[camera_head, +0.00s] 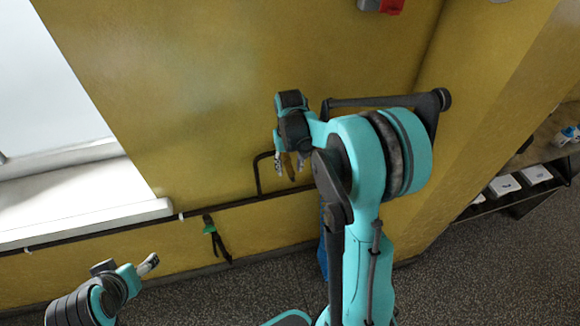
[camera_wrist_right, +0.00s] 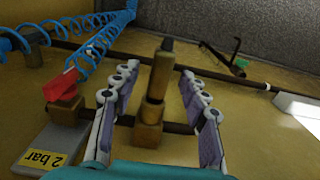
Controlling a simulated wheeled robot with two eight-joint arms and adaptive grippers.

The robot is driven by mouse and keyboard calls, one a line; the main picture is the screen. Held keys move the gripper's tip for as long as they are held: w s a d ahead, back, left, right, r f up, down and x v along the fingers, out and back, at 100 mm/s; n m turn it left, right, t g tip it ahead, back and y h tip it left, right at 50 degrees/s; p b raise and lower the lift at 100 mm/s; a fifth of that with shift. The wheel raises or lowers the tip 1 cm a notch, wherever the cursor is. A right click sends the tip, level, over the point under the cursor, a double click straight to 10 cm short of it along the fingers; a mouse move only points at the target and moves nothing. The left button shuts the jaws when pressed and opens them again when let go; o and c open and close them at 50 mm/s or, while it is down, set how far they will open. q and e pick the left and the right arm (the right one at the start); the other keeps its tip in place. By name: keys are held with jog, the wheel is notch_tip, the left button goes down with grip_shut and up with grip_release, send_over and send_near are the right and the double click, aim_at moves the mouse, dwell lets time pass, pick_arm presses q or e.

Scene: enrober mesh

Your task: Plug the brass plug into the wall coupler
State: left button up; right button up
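In the right wrist view an upright brass fitting (camera_wrist_right: 158,78) stands between my right fingers. It has a square brass block at its base and a dark tip. I cannot tell whether it is the plug or the wall coupler. My right gripper (camera_head: 289,165) is open near the yellow wall, with a finger on each side of the fitting and gaps between. In the head view only a small brownish part shows between these fingers. My left gripper (camera_head: 149,265) is low at the left, away from the fitting; its opening is unclear.
In the right wrist view a red lever (camera_wrist_right: 60,86), a coiled blue hose (camera_wrist_right: 98,40) and a plate marked "2 bar" (camera_wrist_right: 48,150) are left of the fitting. A dark pipe (camera_head: 100,236) runs along the wall. Green-handled pliers (camera_head: 212,235) hang there. A shelf (camera_head: 525,190) stands right.

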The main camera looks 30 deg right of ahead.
aim_at(290, 168)
notch_tip(290, 168, up, 12)
dwell(0.6)
